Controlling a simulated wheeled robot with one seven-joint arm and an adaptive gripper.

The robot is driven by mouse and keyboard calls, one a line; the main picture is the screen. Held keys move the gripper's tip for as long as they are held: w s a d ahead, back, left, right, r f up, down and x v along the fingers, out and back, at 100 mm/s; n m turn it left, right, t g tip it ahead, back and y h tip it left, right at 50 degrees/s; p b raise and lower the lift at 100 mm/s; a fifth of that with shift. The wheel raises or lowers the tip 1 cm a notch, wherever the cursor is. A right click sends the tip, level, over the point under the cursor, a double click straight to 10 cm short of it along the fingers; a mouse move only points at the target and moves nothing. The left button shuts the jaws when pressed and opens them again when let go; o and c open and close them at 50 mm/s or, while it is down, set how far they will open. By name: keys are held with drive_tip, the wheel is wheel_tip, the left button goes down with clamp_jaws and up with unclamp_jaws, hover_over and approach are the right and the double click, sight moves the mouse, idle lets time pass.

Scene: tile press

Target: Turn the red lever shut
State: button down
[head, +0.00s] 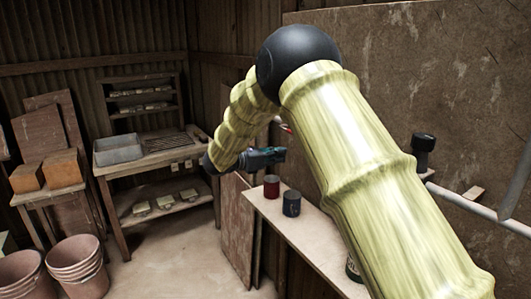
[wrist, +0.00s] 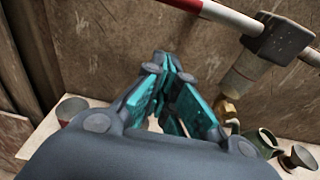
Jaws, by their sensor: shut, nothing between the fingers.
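The red lever (wrist: 232,16) shows at the top of the wrist view as a bar with red and white bands. Its right end meets a dark grey block (wrist: 277,38) on the wall. In the head view only a small red and white bit (head: 286,128) shows beside my arm, which hides the rest. My gripper (wrist: 168,68) has its teal fingers closed together, with nothing between them. It appears below and left of the lever in the wrist view, apart from it. In the head view my gripper (head: 278,155) hangs above the shelf, near the wall.
A red can (head: 271,187) and a dark blue can (head: 291,204) stand on the wall shelf (head: 318,238). A brass spout (wrist: 228,110) hangs under the block, with a green can (wrist: 262,143) close by. A pipe (head: 465,202) runs along the wall at right.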

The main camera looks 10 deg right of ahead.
drive_tip(key=d+r+p, duration=0.1)
drive_tip(key=w+d+r+p, duration=0.1)
drive_tip(key=d+r+p, duration=0.1)
drive_tip(key=d+p, duration=0.1)
drive_tip(key=shift+w+r, duration=0.1)
drive_tip(key=shift+w, duration=0.15)
idle(0.3)
